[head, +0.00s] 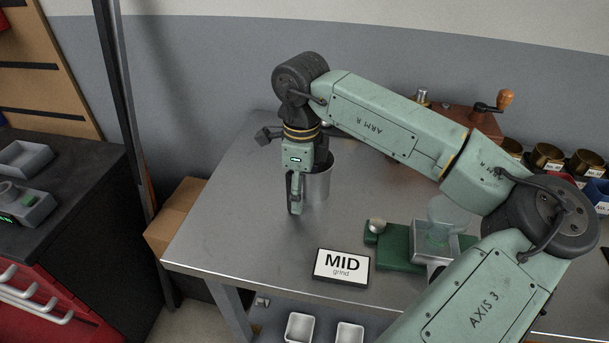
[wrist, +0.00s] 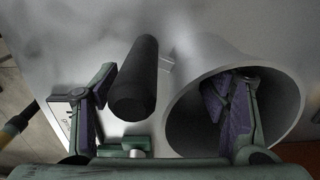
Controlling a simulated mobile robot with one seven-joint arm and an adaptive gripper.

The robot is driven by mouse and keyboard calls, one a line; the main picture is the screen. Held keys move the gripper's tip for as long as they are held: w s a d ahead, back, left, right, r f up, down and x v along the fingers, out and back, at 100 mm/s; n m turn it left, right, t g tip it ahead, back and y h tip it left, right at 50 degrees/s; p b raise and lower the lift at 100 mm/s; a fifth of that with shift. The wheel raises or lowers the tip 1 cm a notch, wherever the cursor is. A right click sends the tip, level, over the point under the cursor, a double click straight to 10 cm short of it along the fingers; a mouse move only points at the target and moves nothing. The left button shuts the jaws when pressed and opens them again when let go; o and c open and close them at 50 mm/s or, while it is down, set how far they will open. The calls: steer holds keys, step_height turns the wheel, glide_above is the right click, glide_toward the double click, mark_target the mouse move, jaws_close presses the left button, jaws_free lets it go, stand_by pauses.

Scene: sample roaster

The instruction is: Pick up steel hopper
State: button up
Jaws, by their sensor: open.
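The steel hopper (head: 320,182) is a grey metal cup standing on the metal table, partly hidden behind my gripper (head: 295,203) in the head view. In the wrist view the hopper (wrist: 290,100) is at the right with its round mouth facing the camera. A dark cylindrical handle (wrist: 135,85) is beside it, seemingly joined by a small bracket. My gripper points down and is open. In the wrist view its right finger shows within the hopper's mouth and its left finger is left of the handle, so the handle lies between them. I cannot tell whether either finger touches.
A "MID grind" sign (head: 341,266) stands near the table's front edge. A green device (head: 395,262) with a metal tray is right of it, partly behind my arm. A wooden-knobbed crank (head: 500,102) and several brass tins (head: 546,156) are at the back right. The table's left part is clear.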

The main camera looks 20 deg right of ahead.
steer(key=shift+f, duration=0.45)
steer(key=c, duration=1.5)
